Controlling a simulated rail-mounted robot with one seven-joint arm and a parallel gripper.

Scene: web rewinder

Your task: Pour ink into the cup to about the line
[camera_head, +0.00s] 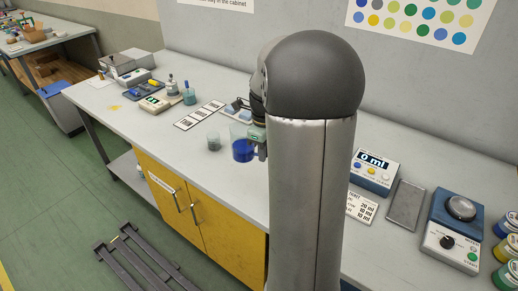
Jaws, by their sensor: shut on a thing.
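My gripper (259,146) shows just left of my arm, partly hidden behind it. It is shut on a clear container of blue ink (242,150), held at its right side. The container looks close to upright, with the blue in its lower part. A small greyish, see-through cup (213,142) stands on the bench to the left of the container, with a small gap between them in the picture. No line on the cup can be made out, and I cannot tell whether it holds any ink.
The grey bench (130,95) has a striped card (199,115), a jar of teal liquid (189,95) and small devices at left. A meter reading "0 ml" (375,170), an empty tray (405,205) and a mixer-like device (455,225) stand at right. My arm blocks the middle.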

